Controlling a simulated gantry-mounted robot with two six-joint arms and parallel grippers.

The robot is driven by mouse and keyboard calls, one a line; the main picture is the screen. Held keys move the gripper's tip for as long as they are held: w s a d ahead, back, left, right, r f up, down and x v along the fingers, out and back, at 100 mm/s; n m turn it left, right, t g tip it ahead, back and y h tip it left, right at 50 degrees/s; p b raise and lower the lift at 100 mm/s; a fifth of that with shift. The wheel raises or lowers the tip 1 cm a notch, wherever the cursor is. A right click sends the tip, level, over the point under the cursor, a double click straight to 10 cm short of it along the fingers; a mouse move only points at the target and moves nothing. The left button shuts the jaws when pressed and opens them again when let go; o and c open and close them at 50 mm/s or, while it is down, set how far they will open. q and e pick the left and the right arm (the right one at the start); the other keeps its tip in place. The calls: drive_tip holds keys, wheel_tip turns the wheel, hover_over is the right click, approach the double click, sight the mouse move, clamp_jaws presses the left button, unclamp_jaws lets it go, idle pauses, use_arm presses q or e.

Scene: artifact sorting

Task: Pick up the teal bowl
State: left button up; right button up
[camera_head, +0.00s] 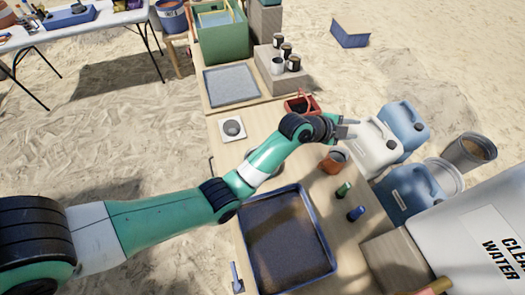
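No teal bowl shows clearly in the head view; part of the table lies hidden behind my teal-and-white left arm. A thin dark curved edge shows just above that arm, too little to name. My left gripper (347,128) is at the table's right side, above the orange-brown pot (333,161) and close to the white jerrycan (373,148). Its two fingers look apart, with nothing seen between them.
A blue-rimmed tray of dark soil (243,237) lies below my arm. A red container (301,106), a white square plate (232,129) and green (343,190) and blue (356,213) bottles stand on the table. Blue jerrycans (404,126) and a metal bucket (468,152) crowd the right.

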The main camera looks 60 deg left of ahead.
use_arm(q)
drive_tip(key=s+a+f+n+g+p, duration=0.1)
drive_tip(key=s+a+f+g+p, duration=0.25)
drive_tip(key=s+f, duration=0.35)
drive_tip(key=s+a+f+n+g+p, duration=0.1)
drive_tip(key=s+a+f+g+p, duration=0.1)
drive_tip(key=s+a+f, duration=0.5)
drive_tip(key=s+a+f+n+g+p, duration=0.1)
drive_tip(key=s+a+f+n+p, duration=0.2)
drive_tip(key=s, duration=0.4)
drive_tip(key=s+a+f+n+g+p, duration=0.1)
drive_tip(key=s+f+g+p, duration=0.15)
drive_tip(key=s+f, duration=0.35)
use_arm(e)
wheel_tip(320, 180, up, 14)
use_arm(q)
drive_tip(key=shift+t+h, duration=0.3)
drive_tip(key=b+x, duration=0.3)
drive_tip(key=b, duration=0.1)
drive_tip(key=b+x, duration=0.4)
drive_tip(key=d+b+x, duration=0.1)
drive_tip(key=b+x, duration=0.2)
drive_tip(key=b, duration=0.2)
drive_tip(key=shift+s+f, duration=0.15)
drive_tip(key=shift+f, duration=0.1)
drive_tip(key=shift+a+r, duration=0.1)
drive_tip(key=shift+r, duration=0.05)
clamp_jaws()
use_arm(e)
wheel_tip(320, 180, down, 13)
